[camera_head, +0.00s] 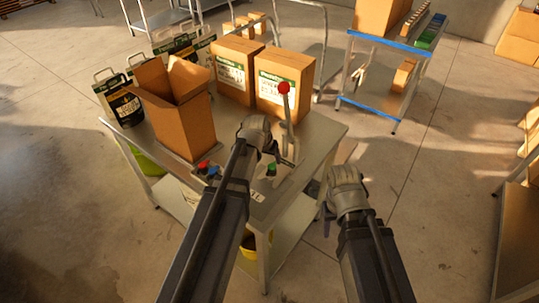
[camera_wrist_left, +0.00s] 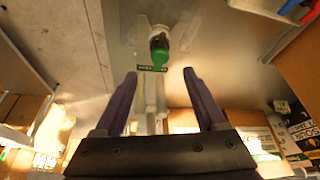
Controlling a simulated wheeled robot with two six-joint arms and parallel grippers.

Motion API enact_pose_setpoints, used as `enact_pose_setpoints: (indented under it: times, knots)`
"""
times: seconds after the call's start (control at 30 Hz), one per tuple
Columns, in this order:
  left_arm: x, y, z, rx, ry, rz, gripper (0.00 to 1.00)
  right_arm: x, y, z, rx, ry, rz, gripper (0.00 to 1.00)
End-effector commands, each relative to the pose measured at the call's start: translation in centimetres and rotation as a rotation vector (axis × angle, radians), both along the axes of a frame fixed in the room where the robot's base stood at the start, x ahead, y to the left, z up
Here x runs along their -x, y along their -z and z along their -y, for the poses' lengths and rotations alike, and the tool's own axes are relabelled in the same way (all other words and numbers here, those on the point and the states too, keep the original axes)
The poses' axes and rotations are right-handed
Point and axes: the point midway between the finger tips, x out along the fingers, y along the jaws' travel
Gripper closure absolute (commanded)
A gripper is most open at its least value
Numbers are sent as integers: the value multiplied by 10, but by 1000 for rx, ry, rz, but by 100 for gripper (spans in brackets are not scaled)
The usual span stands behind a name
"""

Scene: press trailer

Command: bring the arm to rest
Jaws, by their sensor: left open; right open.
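My left gripper (camera_head: 280,158) is over the front part of a metal table (camera_head: 320,128), in front of an upright lever with a red ball knob (camera_head: 284,88). It hides part of the lever's base. In the left wrist view its two dark fingers (camera_wrist_left: 162,78) are spread with nothing between them. A green-topped piece (camera_wrist_left: 160,54) shows beyond the fingertips; a green-topped piece also shows on the table in the head view (camera_head: 271,170). My right gripper (camera_head: 326,217) is open beside the table's right edge, over the floor; I see nothing held in it.
An open cardboard box (camera_head: 180,118) and two closed labelled boxes (camera_head: 236,72) (camera_head: 284,85) stand on the table. Red (camera_head: 203,165) and blue pieces lie near the left forearm. A blue-edged cart (camera_head: 400,45) stands behind right. Floor right of the table is clear.

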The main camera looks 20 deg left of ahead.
Motion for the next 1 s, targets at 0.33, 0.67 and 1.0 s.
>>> enact_pose_setpoints:
  times: [0.33,0.67,1.0]
  knots:
    - [8,4,9,-2,13,-17,27,0,2,0,0,0,0,50]
    - [139,41,111,-101,171,-290,27,0,25,0,0,1,0,50]
    - [205,47,137,-191,224,-423,27,0,32,0,0,1,0,50]
